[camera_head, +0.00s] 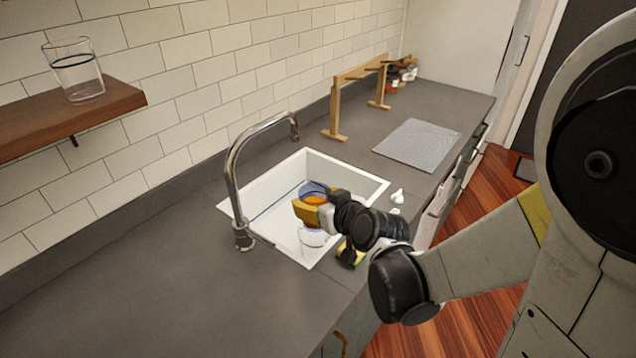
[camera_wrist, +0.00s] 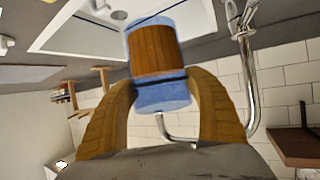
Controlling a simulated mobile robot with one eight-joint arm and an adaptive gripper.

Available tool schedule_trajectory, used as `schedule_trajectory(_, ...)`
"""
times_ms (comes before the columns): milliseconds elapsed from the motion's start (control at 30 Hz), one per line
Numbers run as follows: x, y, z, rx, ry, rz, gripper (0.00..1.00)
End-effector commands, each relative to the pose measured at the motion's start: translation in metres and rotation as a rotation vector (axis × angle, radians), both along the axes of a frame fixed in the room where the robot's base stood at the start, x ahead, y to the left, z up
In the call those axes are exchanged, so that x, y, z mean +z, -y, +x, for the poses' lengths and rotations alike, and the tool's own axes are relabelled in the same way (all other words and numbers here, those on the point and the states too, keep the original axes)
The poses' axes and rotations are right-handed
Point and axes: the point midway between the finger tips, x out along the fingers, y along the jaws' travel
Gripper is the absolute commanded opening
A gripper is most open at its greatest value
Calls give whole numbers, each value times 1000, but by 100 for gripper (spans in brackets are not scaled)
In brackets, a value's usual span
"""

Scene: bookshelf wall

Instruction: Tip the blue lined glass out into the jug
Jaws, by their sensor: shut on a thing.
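My gripper (camera_head: 306,212) is shut on the blue lined glass (camera_head: 312,187) and holds it over the sink. The glass is blue-tinted and see-through, with a dark line around it and an orange-brown filling. In the wrist view, which is upside down, the glass (camera_wrist: 162,97) sits between the two yellow fingers of the gripper (camera_wrist: 162,88) and looks roughly upright. A pale, clear vessel (camera_head: 313,239), which looks like the jug, stands in the sink just below and in front of the glass. My gripper and wrist partly hide it; its contents cannot be told.
The white sink (camera_head: 365,186) has a tall curved chrome tap (camera_head: 233,178) at its left. A clear glass with a dark line (camera_head: 73,70) stands on a wooden shelf (camera_head: 118,97). A wooden rack (camera_head: 337,105) and a grey mat (camera_head: 417,143) lie beyond. The near-left counter is clear.

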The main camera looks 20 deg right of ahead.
Motion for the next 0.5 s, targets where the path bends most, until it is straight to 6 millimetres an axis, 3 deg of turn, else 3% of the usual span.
schedule_trajectory(333,-8,-53,9,-92,5,-4,21)
schedule_trajectory(500,-35,-80,14,-131,4,-2,21)
